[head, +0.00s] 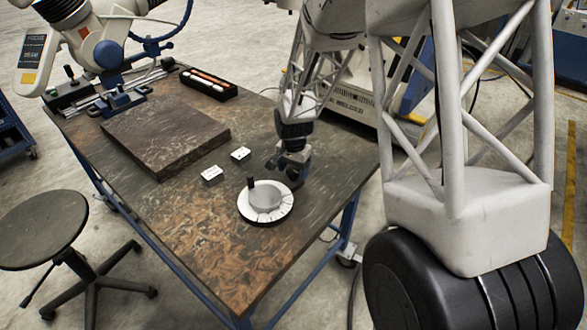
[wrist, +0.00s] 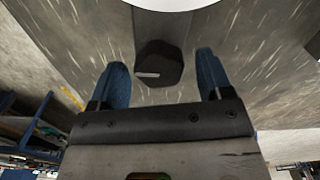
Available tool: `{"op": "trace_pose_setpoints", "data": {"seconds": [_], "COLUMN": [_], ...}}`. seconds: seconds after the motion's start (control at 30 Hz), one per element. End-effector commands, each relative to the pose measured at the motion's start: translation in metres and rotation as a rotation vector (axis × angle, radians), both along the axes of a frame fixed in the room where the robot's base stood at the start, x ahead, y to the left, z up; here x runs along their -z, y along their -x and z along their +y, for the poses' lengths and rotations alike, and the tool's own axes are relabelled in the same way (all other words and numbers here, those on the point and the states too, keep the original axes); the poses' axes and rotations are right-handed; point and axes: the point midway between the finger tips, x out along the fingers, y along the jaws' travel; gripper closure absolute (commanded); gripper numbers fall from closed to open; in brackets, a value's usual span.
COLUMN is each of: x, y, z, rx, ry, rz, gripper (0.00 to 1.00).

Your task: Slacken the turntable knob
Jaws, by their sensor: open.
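The turntable (head: 283,211) is a white disc with dark marks around its rim and a pale round block on top, standing on the near right part of the table. A strip of its white edge shows at the top of the wrist view (wrist: 175,4). A black faceted knob with a white line (wrist: 160,66) sits beside that edge, between my open fingers and apart from both. My gripper (wrist: 160,80) has blue fingers. In the head view my gripper (head: 287,170) is just behind the turntable, and I cannot make out the knob there.
A small black upright post (head: 250,183) stands at the turntable's left side. Two small white blocks (head: 212,175) (head: 241,153) lie left of my gripper. A dark slab (head: 165,133) and a black tray (head: 208,84) lie farther back. The table's front corner is clear.

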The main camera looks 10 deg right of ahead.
Motion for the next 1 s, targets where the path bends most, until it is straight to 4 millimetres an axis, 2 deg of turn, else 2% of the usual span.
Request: {"op": "trace_pose_setpoints", "data": {"seconds": [0.1, 0.13, 0.43, 0.77, 1.0], "x": [-0.0002, -0.0002, -0.0004, -0.0008, -0.0014], "y": [0.0000, 0.0000, -0.0001, -0.0003, -0.0009], "z": [0.0000, 0.0000, 0.0001, 0.0001, 0.0003], "rx": [0.000, 0.000, 0.000, -0.029, -0.129], "ry": [0.000, 0.000, 0.000, 0.000, -0.001], "rz": [0.000, 0.000, 0.000, -0.001, -0.003], "gripper": [0.28, 0.31, 0.77, 0.77, 0.77]}}
